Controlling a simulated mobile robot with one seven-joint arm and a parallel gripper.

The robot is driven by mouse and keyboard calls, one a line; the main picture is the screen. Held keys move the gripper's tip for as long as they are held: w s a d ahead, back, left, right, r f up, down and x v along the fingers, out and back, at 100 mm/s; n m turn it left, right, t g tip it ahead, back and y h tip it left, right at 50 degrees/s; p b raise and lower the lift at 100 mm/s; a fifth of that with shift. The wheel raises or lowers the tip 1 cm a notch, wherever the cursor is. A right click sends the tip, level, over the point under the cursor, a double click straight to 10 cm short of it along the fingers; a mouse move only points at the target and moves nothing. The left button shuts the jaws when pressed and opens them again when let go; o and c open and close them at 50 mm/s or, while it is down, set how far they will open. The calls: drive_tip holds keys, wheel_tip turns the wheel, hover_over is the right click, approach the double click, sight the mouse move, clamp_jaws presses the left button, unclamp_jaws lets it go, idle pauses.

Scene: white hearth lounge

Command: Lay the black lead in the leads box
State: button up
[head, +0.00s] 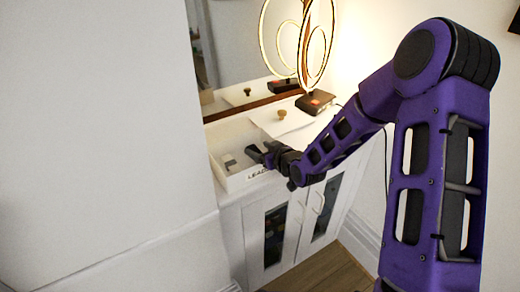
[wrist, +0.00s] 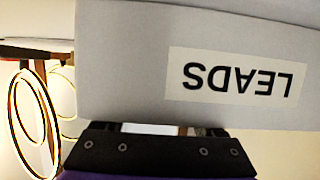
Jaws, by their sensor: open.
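The leads box (head: 231,183) is a white open-topped box on the white cabinet, with a "LEADS" label on its front. The label shows upside down in the wrist view, on the box's wall (wrist: 120,75). My gripper (head: 260,153) is at the box's front right rim, its dark fingers over the opening. In the wrist view my gripper (wrist: 165,130) is at the lower edge, its fingers mostly hidden by the wall, with nothing visible held. A small grey item (head: 230,163) lies inside the box. I cannot make out the black lead in either view.
A white lid with a wooden knob (head: 282,114) lies right of the box. A ring lamp (head: 314,102) stands behind it, before a mirror (head: 240,45). The cabinet (head: 262,222) has glazed doors. A large white wall surface (head: 100,110) fills the left.

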drive_tip(key=shift+r+p, duration=0.35)
drive_tip(key=shift+r, duration=0.05)
drive_tip(key=p+v, duration=0.1)
drive_tip(key=v, duration=1.1)
drive_tip(key=shift+r, duration=0.15)
